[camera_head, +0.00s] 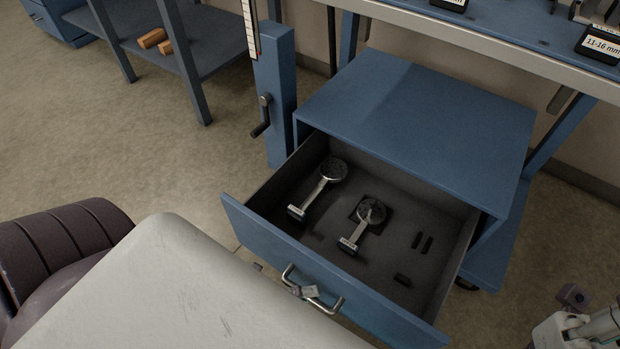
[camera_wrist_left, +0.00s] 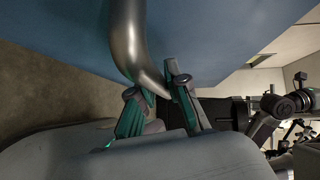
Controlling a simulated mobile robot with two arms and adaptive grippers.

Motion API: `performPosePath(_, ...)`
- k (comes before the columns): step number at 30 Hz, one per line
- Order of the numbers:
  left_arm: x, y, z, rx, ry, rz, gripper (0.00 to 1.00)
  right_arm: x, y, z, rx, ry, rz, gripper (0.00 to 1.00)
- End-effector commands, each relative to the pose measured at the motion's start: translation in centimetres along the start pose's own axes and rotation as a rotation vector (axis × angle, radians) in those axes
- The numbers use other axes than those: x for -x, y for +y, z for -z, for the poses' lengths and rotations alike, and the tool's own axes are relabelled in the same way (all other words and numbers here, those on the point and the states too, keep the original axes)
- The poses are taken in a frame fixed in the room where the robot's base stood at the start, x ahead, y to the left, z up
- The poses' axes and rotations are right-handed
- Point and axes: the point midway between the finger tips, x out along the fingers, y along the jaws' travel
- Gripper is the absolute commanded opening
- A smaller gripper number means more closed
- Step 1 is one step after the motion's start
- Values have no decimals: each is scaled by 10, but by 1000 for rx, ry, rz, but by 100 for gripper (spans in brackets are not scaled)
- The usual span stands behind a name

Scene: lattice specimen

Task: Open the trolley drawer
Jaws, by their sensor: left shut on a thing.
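The blue trolley drawer (camera_head: 340,275) is pulled well out of the blue trolley cabinet (camera_head: 420,115), and its dark inside shows. Its curved metal handle (camera_head: 331,307) is on the front panel. My left gripper (camera_head: 305,291) is shut on this handle; my arm hides much of the gripper in the head view. In the left wrist view, the fingers of my left gripper (camera_wrist_left: 160,97) are on either side of the handle (camera_wrist_left: 125,45), close to the blue front. Part of my right arm shows at the lower right corner of the head view; its fingers do not show.
Two dial gauges (camera_head: 328,175) (camera_head: 369,213) and small dark pieces (camera_head: 402,280) lie in the drawer. A blue post with a crank (camera_head: 264,115) stands left of the cabinet. A workbench (camera_head: 480,40) is above and behind. A shelf with wooden blocks (camera_head: 153,39) is at upper left.

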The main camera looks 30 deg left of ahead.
Motion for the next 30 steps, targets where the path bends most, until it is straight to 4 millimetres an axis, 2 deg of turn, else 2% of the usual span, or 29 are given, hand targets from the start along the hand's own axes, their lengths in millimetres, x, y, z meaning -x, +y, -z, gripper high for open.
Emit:
performPosePath(7, 0, 0, -1, 0, -1, -1, 0, 0, 0, 0, 0, 0, 0, 0)
performPosePath(8, 0, 0, -1, 0, -1, -1, 20, 0, 0, 0, 0, 0, 0, 0)
performPosePath(12, 0, 0, -1, 0, -1, -1, 41, 0, 0, 0, 0, 0, 0, 0)
performPosePath(23, 4, 0, 0, 1, 0, -1, 41, -1, 0, 0, 1, 4, -1, 0)
performPosePath(26, 17, 1, 0, 3, 0, -4, 41, -1, 0, 0, 1, 3, -1, 0)
performPosePath(30, 45, 1, 0, 2, 0, -5, 41, 0, 0, 0, 1, 2, -1, 0)
